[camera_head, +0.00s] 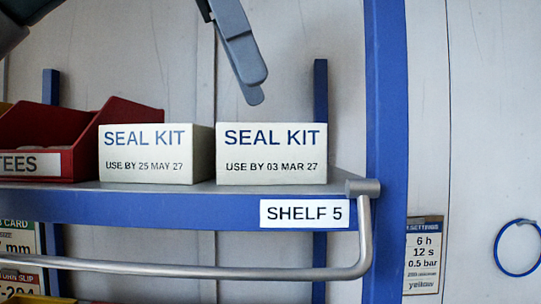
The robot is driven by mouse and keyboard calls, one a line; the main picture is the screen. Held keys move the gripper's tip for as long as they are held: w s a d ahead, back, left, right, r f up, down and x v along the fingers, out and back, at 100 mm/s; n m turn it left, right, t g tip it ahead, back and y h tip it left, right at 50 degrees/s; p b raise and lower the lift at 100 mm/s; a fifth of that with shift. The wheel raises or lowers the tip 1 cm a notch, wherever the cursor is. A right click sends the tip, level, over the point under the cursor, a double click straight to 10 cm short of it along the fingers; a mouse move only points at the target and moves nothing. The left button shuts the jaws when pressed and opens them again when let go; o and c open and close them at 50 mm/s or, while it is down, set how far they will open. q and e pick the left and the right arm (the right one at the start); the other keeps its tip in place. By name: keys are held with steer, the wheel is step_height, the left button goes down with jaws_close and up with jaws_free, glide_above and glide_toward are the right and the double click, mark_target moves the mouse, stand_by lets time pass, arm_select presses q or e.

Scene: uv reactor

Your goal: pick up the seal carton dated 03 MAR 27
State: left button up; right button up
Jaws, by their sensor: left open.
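The seal carton dated 03 MAR 27 (271,153) is a white box with blue "SEAL KIT" lettering. It stands upright at the right end of the blue-edged shelf (170,208), above the "SHELF 5" label. A second seal carton (148,153), marked "USE BY 25 MAY 27", stands close on its left. My left gripper (256,88) hangs above the 03 MAR 27 carton, apart from it, fingers pointing down. It is open and empty. Its fingers overlap in this view, so the gap between them is hard to see. My right gripper is not in view.
A red bin (110,112) labelled "TEES" stands left of the cartons. A grey rail (200,271) runs along the shelf front. A blue post (386,150) rises just right of the shelf end. A blue ring (517,274) hangs on the wall at right.

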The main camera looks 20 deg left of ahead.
mark_target(271, 137)
arm_select(q)
steer(key=shift+x, duration=1.2)
steer(key=shift+w+p+x, duration=0.25)
steer(key=shift+p+x, duration=0.8)
steer(key=shift+p, duration=0.15)
steer(key=shift+p+x, duration=0.4)
steer(key=shift+x, duration=0.5)
steer(key=shift+f, duration=0.65)
steer(key=shift+f+b, duration=0.25)
steer(key=shift+b, duration=0.15)
